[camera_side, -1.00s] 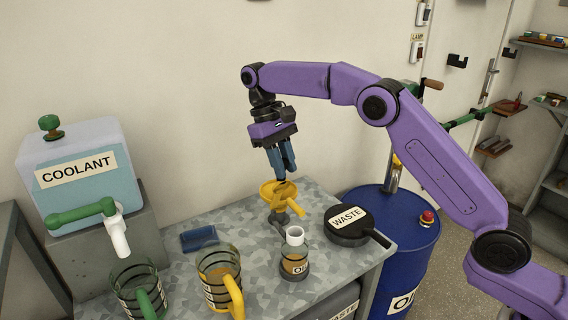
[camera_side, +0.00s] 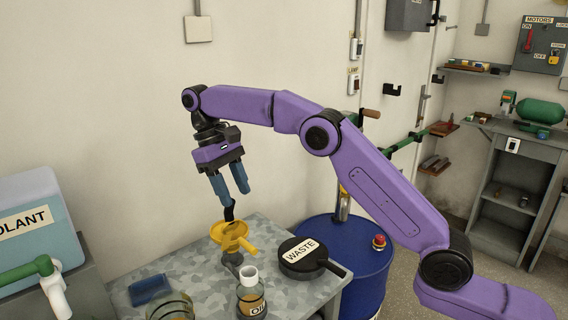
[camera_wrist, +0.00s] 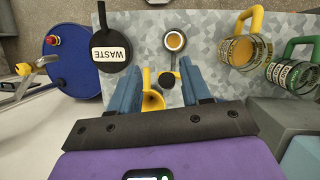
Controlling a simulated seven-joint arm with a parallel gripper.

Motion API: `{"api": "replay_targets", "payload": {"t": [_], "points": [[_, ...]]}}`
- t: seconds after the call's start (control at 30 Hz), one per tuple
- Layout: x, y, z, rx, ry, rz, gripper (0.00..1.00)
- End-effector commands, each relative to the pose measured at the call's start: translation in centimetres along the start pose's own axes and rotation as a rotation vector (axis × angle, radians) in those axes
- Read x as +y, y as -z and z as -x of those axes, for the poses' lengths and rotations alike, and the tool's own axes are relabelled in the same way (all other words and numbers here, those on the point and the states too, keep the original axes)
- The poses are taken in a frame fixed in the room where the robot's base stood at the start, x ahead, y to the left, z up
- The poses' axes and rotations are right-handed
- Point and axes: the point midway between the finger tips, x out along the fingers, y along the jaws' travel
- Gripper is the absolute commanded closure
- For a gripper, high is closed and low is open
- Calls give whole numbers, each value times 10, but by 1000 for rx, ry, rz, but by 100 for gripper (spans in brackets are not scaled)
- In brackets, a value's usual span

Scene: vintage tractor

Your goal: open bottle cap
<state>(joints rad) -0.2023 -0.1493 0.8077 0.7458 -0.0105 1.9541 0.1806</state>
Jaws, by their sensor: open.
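The oil bottle (camera_side: 251,301) stands on the bench with a white ring at its top. In the wrist view the bottle (camera_wrist: 175,41) shows from above, with amber inside the pale ring; I cannot make out a separate cap. My gripper (camera_side: 231,202) is open above the yellow funnel (camera_side: 230,235), pointing down, behind and above the bottle. A dark piece (camera_side: 229,213) shows between the fingertips and the funnel; I cannot tell whether it touches either. In the wrist view the gripper's (camera_wrist: 165,75) blue fingers are apart, with the funnel (camera_wrist: 153,100) partly hidden between them.
A black waste pan (camera_side: 299,256) lies right of the bottle, by the bench edge. A blue drum (camera_side: 350,275) stands beyond. Yellow-handled (camera_wrist: 244,50) and green-handled (camera_wrist: 292,72) jugs stand on the other side. A coolant tank (camera_side: 28,215) is at far left.

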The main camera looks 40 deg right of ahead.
Motion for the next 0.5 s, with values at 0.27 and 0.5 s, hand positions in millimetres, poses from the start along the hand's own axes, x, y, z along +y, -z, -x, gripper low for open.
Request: {"api": "replay_targets", "payload": {"t": [0.27,0.5], "points": [[6,-35,20,2,1,-1,52],[12,-71,32,0,0,-1,52]]}}
